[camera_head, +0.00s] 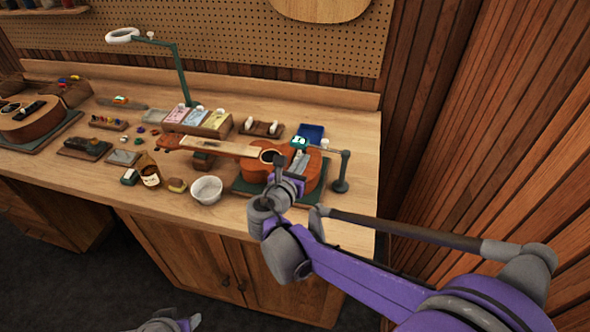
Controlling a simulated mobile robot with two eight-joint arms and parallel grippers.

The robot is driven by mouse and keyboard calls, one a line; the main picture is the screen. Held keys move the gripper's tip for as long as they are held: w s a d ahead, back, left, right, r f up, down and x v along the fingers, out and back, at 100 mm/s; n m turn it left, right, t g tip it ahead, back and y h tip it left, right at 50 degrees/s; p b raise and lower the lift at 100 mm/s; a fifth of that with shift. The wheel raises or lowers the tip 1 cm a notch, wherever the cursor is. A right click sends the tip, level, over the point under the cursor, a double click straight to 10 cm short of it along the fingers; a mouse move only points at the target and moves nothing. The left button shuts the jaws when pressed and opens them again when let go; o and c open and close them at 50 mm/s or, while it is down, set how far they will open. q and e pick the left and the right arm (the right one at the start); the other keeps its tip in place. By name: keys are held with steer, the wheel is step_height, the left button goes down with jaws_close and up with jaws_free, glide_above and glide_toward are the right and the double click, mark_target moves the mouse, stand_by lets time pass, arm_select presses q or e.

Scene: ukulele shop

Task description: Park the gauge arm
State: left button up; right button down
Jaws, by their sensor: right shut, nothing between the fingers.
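The gauge arm (327,151) is a thin bar reaching left from a dark post (341,172) at the right of the bench. A small teal gauge head (299,142) sits at its left end, over the ukulele (312,172). The ukulele lies on a dark green mat (246,190), its neck pointing left. My right gripper (281,162) is shut and empty. It appears over the ukulele body, just left of and below the gauge head; I cannot tell whether it touches anything. My right wrist hides part of the ukulele and mat.
A blue tray (311,132) lies behind the gauge. A lamp (181,72) rises farther back. The bench's right end (362,205) is clear, near the wooden wall.

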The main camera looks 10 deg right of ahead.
mark_target(320, 147)
steer(key=x, duration=0.5)
steer(key=shift+w+d, duration=0.1)
steer(key=shift+w, duration=0.15)
